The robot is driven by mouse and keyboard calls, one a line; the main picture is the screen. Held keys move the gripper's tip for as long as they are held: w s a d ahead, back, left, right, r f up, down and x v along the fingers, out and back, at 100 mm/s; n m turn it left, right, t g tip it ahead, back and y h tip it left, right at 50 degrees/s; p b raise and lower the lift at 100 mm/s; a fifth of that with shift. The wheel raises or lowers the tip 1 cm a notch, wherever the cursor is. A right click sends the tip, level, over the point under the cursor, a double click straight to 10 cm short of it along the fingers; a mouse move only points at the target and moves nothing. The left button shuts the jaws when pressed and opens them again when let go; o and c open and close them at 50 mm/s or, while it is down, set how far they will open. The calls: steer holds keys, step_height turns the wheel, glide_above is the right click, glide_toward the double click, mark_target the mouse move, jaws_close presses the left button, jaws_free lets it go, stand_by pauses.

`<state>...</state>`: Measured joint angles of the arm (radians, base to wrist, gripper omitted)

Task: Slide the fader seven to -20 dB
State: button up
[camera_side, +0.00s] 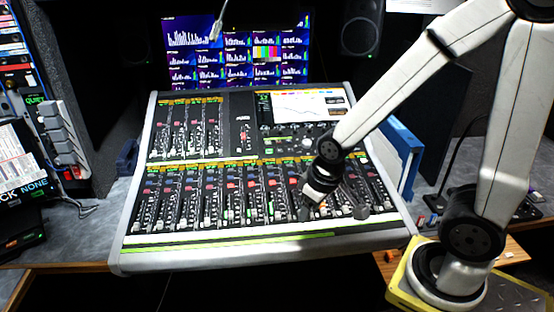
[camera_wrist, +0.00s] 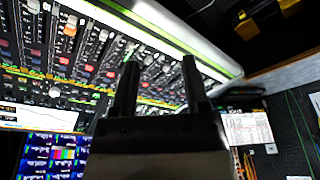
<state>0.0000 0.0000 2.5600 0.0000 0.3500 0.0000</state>
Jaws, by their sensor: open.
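The mixing console (camera_side: 240,236) fills the middle of the side view, with a long lower row of faders and a shorter upper row at its left. I cannot read the channel numbers or dB marks, so I cannot tell which fader is seven or where it stands. My gripper (camera_side: 333,207) is over the right half of the lower row, hiding some faders there. In the wrist view, the two dark fingers of my gripper (camera_wrist: 160,62) are apart, with nothing clearly held between them. I cannot tell whether a finger touches a fader cap.
A screen with graphs (camera_side: 310,106) is set in the console's upper right. Monitors (camera_side: 200,58) stand behind it. A blue binder (camera_side: 402,150) is at the console's right side. A thin microphone stalk (camera_side: 217,28) hangs above. A stack of items (camera_side: 20,160) stands at the left.

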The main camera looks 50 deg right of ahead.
steer(key=shift+o, duration=0.8)
steer(key=n+g+h, duration=0.1)
steer(key=n, duration=0.8)
glide_above(278, 214)
step_height(278, 214, down, 10)
steer(key=shift+s+a+f, duration=0.1)
steer(key=shift+s+a, duration=0.3)
steer(key=shift+a, duration=0.05)
steer(key=shift+w+d+f, duration=0.1)
steer(key=shift+d+f, duration=0.05)
steer(key=shift+f, duration=1.1)
steer(key=shift+w+d+f, duration=0.1)
steer(key=shift+w+f, duration=0.05)
steer(key=shift+f, duration=1.15)
steer(key=shift+w+d+f, duration=0.1)
steer(key=shift+d+f, duration=0.05)
steer(key=shift+f, duration=1.1)
